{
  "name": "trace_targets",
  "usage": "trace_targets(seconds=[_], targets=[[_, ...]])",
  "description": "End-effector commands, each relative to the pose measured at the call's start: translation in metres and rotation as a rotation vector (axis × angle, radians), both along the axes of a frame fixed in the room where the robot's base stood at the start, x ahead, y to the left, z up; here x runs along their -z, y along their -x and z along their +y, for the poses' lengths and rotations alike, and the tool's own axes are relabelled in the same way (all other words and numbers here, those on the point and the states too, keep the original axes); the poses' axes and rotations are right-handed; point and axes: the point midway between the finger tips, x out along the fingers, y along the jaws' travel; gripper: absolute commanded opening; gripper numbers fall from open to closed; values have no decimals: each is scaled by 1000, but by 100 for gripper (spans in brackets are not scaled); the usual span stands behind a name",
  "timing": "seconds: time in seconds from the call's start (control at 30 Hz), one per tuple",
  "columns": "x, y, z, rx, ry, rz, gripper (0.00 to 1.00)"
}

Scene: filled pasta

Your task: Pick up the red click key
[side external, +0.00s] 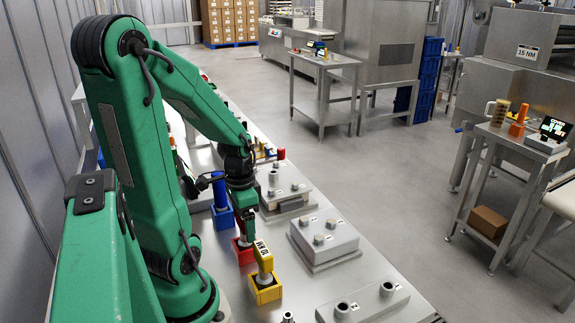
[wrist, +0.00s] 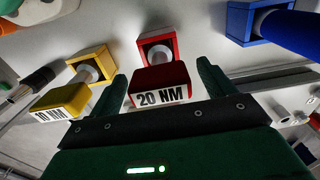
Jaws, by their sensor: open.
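The red click key (wrist: 160,82) has a red head labelled "20 NM" and stands in a red square holder (wrist: 157,42) in the wrist view. My gripper (wrist: 162,80) is open, with one green finger on each side of the red head and a visible gap at each side. In the side view my gripper (side external: 247,225) points down over the red holder (side external: 243,255). The red key's head is hidden there by the gripper or cannot be told apart.
Close by stands a yellow key (side external: 263,253) labelled "10 NM" in a yellow holder (side external: 264,290). A blue key (side external: 219,188) stands behind. Grey blocks with round posts (side external: 323,243) lie to the right on the metal table.

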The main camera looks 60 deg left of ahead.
Motion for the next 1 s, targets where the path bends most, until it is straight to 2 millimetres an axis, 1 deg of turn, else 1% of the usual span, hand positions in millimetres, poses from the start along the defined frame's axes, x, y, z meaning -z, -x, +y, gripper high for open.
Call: trace_targets(seconds=[0.5,0.53,0.57,0.6,0.67,0.7,0.77,0.8,1.0], targets=[[1,0,0,0,0,0,82],[1,0,0,0,0,0,80],[1,0,0,0,0,0,74],[1,0,0,0,0,0,66],[1,0,0,0,0,0,54],[1,0,0,0,0,0,46],[1,0,0,0,0,0,35],[1,0,0,0,0,0,27],[1,0,0,0,-1,-1,27]])
